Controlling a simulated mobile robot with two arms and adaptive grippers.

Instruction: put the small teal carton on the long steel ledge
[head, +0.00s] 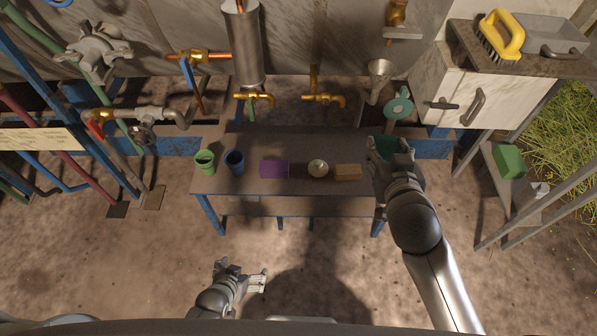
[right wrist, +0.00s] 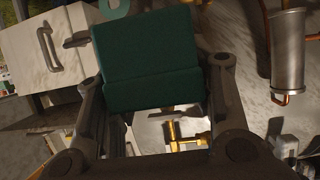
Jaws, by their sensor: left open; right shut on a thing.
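The small teal carton (head: 384,147) is held in my right gripper (head: 391,152), near the right end of a long narrow bench. In the right wrist view the carton (right wrist: 150,58) fills the space between the two fingers, and its lower part is hidden by nothing. A long flat ledge on blue legs (head: 290,188) runs across the middle of the head view; I cannot tell for sure that it is steel. The carton is over or beside its right end. My left gripper (head: 243,278) is open and empty, low in front of the ledge.
On the ledge stand a green cup (head: 204,162), a blue cup (head: 235,162), a purple box (head: 274,169), a round pale pot (head: 318,168) and a tan block (head: 348,171). Brass taps (head: 323,98) hang behind. A white cabinet (head: 480,98) and a shelf with a green box (head: 509,161) are right.

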